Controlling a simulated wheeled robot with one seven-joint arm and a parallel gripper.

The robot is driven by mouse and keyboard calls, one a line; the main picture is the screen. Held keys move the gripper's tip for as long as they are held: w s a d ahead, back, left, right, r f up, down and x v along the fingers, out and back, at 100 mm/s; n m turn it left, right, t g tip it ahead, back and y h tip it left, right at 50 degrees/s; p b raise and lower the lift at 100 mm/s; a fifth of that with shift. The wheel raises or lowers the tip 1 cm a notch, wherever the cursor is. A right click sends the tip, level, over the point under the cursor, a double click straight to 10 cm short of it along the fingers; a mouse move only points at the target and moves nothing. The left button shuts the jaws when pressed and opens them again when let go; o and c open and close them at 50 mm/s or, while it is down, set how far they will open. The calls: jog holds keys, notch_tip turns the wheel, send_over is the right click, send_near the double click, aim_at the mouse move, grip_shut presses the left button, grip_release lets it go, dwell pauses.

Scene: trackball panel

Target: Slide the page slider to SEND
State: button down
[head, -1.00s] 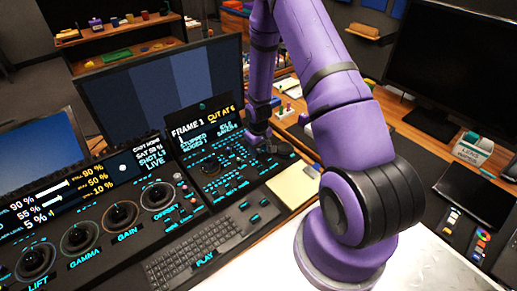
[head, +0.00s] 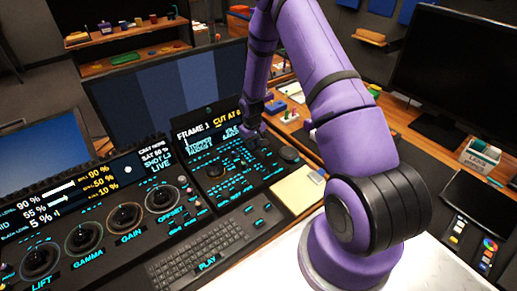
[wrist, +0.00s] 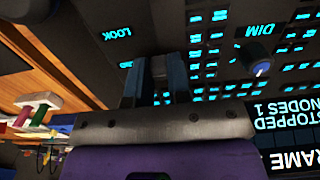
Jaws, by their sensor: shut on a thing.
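A cyan label beside the fingers is partly hidden, and I cannot read SEND in either view.
A DIM knob (wrist: 258,52) stands to the right of the fingers in the wrist view, near rows of lit cyan keys. The LOOK label (wrist: 117,32) is at upper left. A keyboard (head: 195,255) and yellow notepad (head: 297,192) lie nearer in the head view.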

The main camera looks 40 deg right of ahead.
jog(key=shift+w, duration=0.25)
jog(key=c, duration=1)
grip_release()
jog(key=shift+c, duration=0.2)
jog(key=shift+r, duration=0.15)
notch_tip(320, 180, up, 11)
jog(key=shift+f, duration=0.2)
